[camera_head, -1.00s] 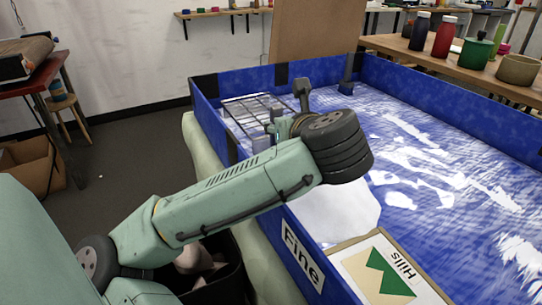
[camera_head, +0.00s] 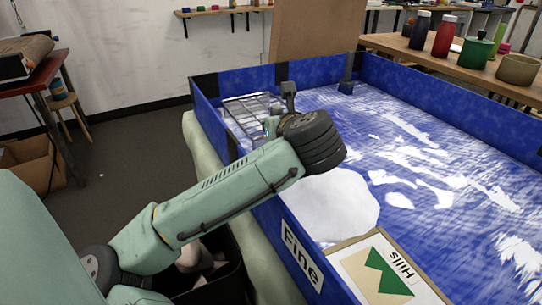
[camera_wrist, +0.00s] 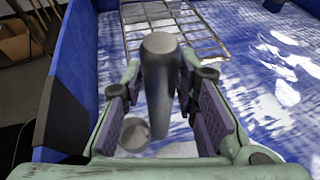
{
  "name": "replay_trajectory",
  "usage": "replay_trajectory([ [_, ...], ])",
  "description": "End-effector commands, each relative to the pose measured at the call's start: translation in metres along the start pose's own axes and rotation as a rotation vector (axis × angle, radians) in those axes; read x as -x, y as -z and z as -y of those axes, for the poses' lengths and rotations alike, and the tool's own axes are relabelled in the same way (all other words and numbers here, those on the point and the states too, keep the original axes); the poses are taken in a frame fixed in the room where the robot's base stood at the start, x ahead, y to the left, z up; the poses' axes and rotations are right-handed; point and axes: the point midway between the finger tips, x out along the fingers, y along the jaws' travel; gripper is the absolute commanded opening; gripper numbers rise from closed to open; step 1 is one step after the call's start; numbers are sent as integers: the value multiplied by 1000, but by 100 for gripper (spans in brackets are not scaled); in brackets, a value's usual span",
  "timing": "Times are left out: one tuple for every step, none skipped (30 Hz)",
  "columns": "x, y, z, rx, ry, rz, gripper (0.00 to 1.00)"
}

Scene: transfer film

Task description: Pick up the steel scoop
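In the wrist view, my gripper (camera_wrist: 162,84) has its two padded fingers spread apart. A dark grey, rounded bar (camera_wrist: 158,85), which looks like the steel scoop's handle, shows between them with visible gaps on both sides. A small round grey piece (camera_wrist: 135,134) shows beside its lower end; I cannot tell whether it belongs to the scoop. In the head view, my wrist hides most of the gripper, and I cannot make out the scoop clearly.
A blue-walled tray (camera_head: 232,85) holds a wire rack (camera_head: 248,108) at its far left and a white patch (camera_head: 335,205) nearer. The rack also shows in the wrist view (camera_wrist: 205,40). A Hills card (camera_head: 390,272) lies at the front. Bottles and pots stand on a shelf behind.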

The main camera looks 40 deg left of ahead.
Motion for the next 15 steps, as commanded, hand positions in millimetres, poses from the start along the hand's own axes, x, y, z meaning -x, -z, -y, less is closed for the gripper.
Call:
replay_trajectory([
  [0, 0, 0, 0, 0, 0, 22],
  [0, 0, 0, 0, 0, 0, 20],
  [0, 0, 0, 0, 0, 0, 17],
  [0, 0, 0, 0, 0, 0, 15],
  [0, 0, 0, 0, 0, 0, 13],
  [0, 0, 0, 0, 0, 0, 11],
  [0, 0, 0, 0, 0, 0, 9],
  [0, 0, 0, 0, 0, 0, 7],
  [0, 0, 0, 0, 0, 0, 4],
  [0, 0, 0, 0, 0, 0, 2],
  [0, 0, 0, 0, 0, 0, 0],
  [0, 0, 0, 0, 0, 0, 0],
  [0, 0, 0, 0, 0, 0, 0],
  [0, 0, 0, 0, 0, 0, 0],
  [0, 0, 0, 0, 0, 0, 0],
])
